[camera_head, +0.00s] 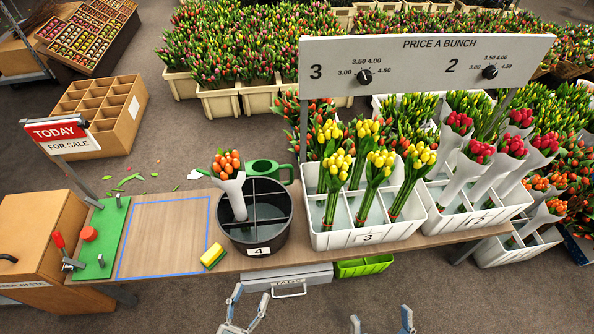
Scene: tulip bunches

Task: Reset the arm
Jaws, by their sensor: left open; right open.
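My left gripper (251,294) is open and empty at the bottom of the head view, in front of the table's near edge. My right gripper (381,319) is open and empty at the bottom edge, further right, with only its fingertips in view. A wrapped bunch of orange tulips (228,163) stands in a black divided bucket (254,241) marked 4, in its left part. A white crate (366,237) marked 3 holds several yellow tulip bunches (380,157). Both grippers are apart from all flowers and containers.
The table (290,258) carries a blue-outlined area (163,236), which is empty, a yellow sponge (212,256), a green mat (100,240) and a green watering can (268,170). A price board (425,62) stands over the crates. A grey drawer (290,279) and green tray (364,267) sit below.

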